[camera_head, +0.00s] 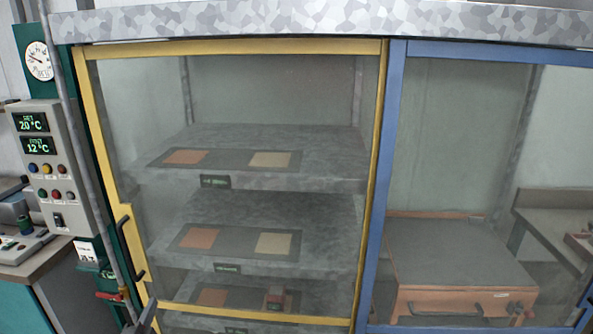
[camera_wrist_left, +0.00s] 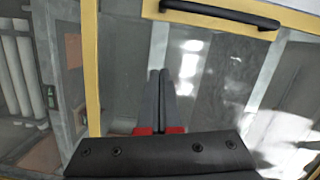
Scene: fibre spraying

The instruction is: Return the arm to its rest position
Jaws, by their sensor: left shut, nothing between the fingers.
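My left gripper (camera_head: 148,312) shows only in part at the bottom edge of the head view, low beside the yellow door frame (camera_head: 112,170). In the left wrist view its two dark fingers (camera_wrist_left: 159,72) lie side by side, shut and empty. They point toward the glass of the yellow-framed door. A black door handle (camera_wrist_left: 220,14) on the yellow frame is at the top of the wrist view, apart from the fingers. My right gripper is in neither view.
Behind the yellow-framed glass are grey shelves (camera_head: 270,207) with orange and tan squares. A blue-framed pane (camera_head: 396,150) is to the right, with an orange box (camera_head: 465,303) behind it. A control panel (camera_head: 50,165) and a bench (camera_head: 30,262) are at the left.

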